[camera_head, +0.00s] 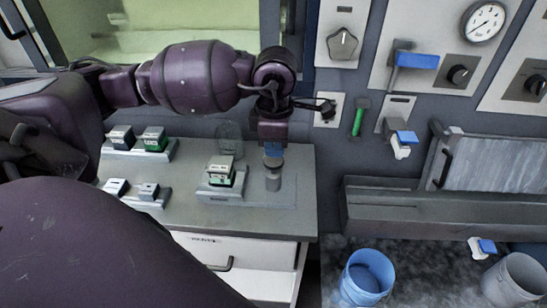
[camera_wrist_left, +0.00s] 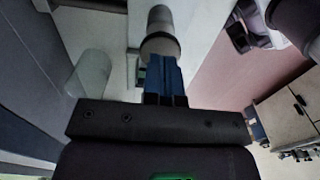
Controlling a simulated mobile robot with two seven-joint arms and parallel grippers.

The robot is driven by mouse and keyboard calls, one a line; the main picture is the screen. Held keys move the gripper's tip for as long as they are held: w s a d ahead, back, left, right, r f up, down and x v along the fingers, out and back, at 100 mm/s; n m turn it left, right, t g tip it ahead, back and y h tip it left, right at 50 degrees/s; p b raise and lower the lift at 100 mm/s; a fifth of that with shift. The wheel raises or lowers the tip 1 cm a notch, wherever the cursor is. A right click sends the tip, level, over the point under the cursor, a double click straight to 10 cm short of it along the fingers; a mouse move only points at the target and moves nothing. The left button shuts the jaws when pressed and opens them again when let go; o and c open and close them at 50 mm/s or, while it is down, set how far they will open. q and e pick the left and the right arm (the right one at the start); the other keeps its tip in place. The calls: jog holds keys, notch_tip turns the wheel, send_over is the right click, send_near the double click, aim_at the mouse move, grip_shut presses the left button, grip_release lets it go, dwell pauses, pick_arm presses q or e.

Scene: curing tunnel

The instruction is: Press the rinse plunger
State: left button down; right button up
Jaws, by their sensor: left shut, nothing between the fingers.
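The plunger, a grey upright cylinder with a round cap (camera_head: 273,178), stands on the right end of the grey counter. It also shows in the left wrist view (camera_wrist_left: 160,20), right ahead of the fingers. My left gripper (camera_head: 273,149) points down just above the cap, its blue fingers (camera_wrist_left: 162,68) shut together and empty. The fingertips overlap the cap's edge in both views; I cannot tell whether they touch it. My right gripper is not in view.
A block with a green-based piece (camera_head: 221,171) sits left of the plunger, and a clear jar (camera_head: 229,136) stands behind it. More small blocks (camera_head: 151,140) are on the counter's left. A wall panel with knobs rises behind. A blue bucket (camera_head: 365,278) is at lower right.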

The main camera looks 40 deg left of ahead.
aim_at(275, 160)
pick_arm(q)
notch_tip(275, 160, up, 4)
jog(key=shift+s+d+r, duration=0.1)
jog(key=shift+d, duration=0.05)
notch_tip(275, 160, up, 6)
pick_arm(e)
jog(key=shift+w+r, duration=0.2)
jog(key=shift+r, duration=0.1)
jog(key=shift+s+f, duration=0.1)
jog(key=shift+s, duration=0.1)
